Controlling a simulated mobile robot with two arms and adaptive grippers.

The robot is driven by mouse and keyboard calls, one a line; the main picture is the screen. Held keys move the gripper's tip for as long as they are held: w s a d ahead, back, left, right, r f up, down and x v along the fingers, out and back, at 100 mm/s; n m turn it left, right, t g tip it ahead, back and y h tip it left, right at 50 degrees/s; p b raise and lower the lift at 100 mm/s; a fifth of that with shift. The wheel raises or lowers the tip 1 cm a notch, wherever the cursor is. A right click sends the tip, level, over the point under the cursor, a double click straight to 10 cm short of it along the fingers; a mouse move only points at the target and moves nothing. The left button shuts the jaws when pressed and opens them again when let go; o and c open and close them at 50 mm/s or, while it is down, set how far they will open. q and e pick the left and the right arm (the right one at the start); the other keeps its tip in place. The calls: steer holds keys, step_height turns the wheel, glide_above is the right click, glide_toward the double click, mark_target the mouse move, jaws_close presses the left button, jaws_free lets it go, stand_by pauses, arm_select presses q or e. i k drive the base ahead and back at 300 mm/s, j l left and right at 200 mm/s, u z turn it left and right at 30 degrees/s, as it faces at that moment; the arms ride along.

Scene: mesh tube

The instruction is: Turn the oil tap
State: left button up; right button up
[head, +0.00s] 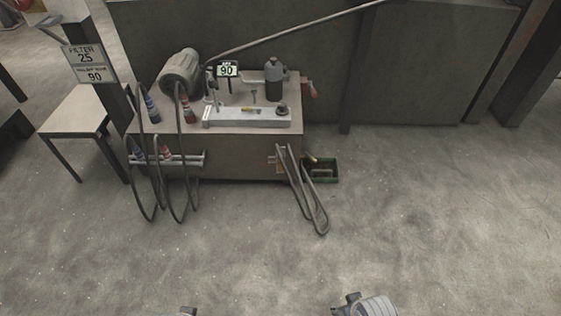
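A grey oil unit, a box-shaped tank (230,157), stands against the wall at the upper left. A red handle (310,89) sticks out at its right end, and a small brass-coloured fitting (313,158) shows low on the right above a green tray. I cannot tell which of these is the oil tap. My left gripper (188,311) barely shows at the bottom edge. My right gripper (346,304) shows at the bottom, right of centre. Both are far from the unit, with open floor between, and their fingers are too cut off to judge.
The green tray (322,179) sits on the floor beside the unit. A motor (181,74) and a grey bottle (274,79) are on top. A small table (75,113) stands left. The floor in front is clear.

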mark_target(306, 154)
steer(key=i+l, duration=0.15)
steer(key=i, duration=0.25)
steer(key=i+l+z, duration=0.15)
steer(key=i, duration=0.3)
